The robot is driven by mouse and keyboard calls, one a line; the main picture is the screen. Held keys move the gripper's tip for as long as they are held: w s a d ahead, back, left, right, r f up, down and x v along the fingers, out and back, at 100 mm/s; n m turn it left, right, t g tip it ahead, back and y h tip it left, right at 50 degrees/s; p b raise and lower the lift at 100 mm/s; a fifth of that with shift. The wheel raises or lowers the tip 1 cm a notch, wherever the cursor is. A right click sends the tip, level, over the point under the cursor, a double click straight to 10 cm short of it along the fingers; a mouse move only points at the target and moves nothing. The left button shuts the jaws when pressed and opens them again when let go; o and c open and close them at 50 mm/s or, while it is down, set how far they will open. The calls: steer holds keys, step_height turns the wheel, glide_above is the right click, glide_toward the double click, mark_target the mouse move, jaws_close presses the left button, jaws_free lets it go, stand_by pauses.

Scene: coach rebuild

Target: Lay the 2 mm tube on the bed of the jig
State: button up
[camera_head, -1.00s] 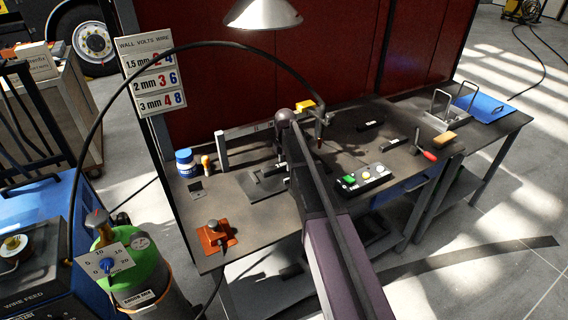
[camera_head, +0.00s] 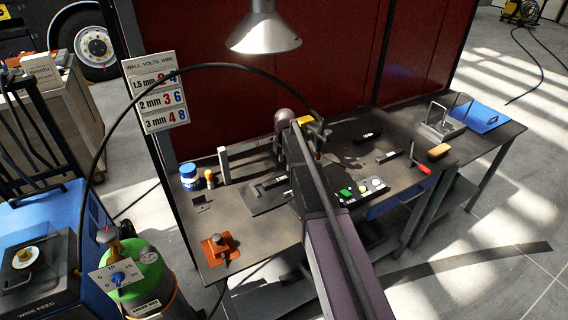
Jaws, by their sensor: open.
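The jig (camera_head: 258,203) is a dark flat plate on the left half of the bench, left of my arm. A short dark bar with a pale end (camera_head: 275,182) lies on it; I cannot tell whether it is a tube or part of the jig. Two similar dark bars with white labels, one farther back (camera_head: 367,137) and one nearer (camera_head: 389,157), lie right of my arm. The labels are too small to read, so I cannot tell which is the 2 mm tube. My gripper (camera_head: 281,154) is open, beside the upper arm and above the jig's back edge, its fingers mostly hidden.
A button box (camera_head: 361,191) stands at the front edge, right of my arm. An orange clamp (camera_head: 219,247) sits front left, a blue-lidded jar (camera_head: 188,174) back left. A red-handled tool (camera_head: 421,167) and a wire rack (camera_head: 441,128) are right. A torch cable arches above the bench.

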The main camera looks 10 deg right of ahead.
mark_target(285, 177)
steer(key=shift+r+p, duration=2.25)
steer(key=shift+r, duration=0.35)
steer(key=shift+s, duration=0.1)
steer(key=s+m, duration=2.1)
steer(key=s, duration=0.8)
steer(key=shift+a+m, duration=0.15)
steer(key=shift+m, duration=0.15)
steer(key=shift+w, duration=0.1)
steer(key=shift+c, duration=0.8)
